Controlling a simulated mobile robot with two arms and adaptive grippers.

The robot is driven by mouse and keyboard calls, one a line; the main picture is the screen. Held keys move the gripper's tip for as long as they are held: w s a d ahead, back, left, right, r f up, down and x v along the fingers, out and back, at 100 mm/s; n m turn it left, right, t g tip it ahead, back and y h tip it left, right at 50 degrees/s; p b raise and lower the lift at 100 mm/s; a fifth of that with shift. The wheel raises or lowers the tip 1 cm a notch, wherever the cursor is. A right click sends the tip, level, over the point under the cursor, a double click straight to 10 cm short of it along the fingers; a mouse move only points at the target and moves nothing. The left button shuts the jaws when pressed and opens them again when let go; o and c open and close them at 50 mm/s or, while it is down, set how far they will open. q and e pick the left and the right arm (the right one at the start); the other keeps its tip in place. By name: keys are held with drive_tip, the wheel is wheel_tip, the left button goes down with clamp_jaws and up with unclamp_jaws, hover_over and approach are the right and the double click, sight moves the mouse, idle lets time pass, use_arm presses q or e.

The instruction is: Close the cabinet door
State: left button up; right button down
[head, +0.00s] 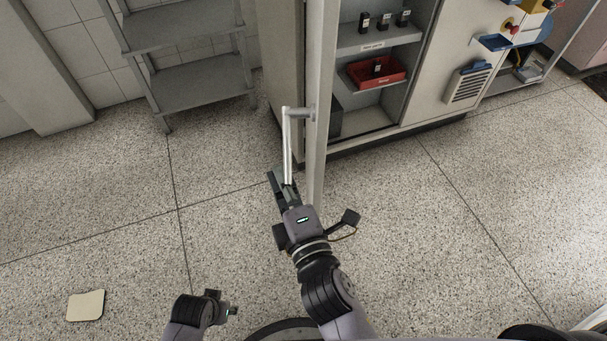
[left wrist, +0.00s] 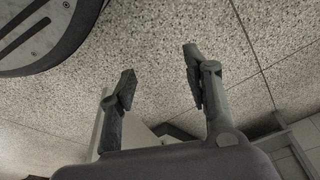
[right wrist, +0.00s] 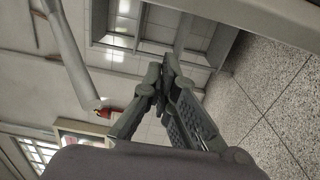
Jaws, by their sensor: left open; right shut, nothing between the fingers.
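The cabinet door (head: 319,100) stands open, seen nearly edge-on in the head view. Its long pale bar handle (head: 287,145) is on the door's left face. My right gripper (head: 279,175) is shut and empty at the lower end of the handle, left of the door. In the right wrist view its fingertips (right wrist: 163,78) meet, and a pale bar that looks like the handle (right wrist: 72,50) passes to their left. I cannot tell whether they touch the handle or door. My left gripper (left wrist: 158,82) is open and empty over the floor.
The open cabinet (head: 370,118) holds a red bin (head: 388,79) and small dark items on shelves. A grey shelf rack (head: 190,55) stands at the back left. A beige square (head: 86,306) lies on the floor at lower left.

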drive_tip(key=shift+s+d, duration=0.2)
drive_tip(key=shift+d, duration=1.8)
drive_tip(key=shift+d, duration=0.15)
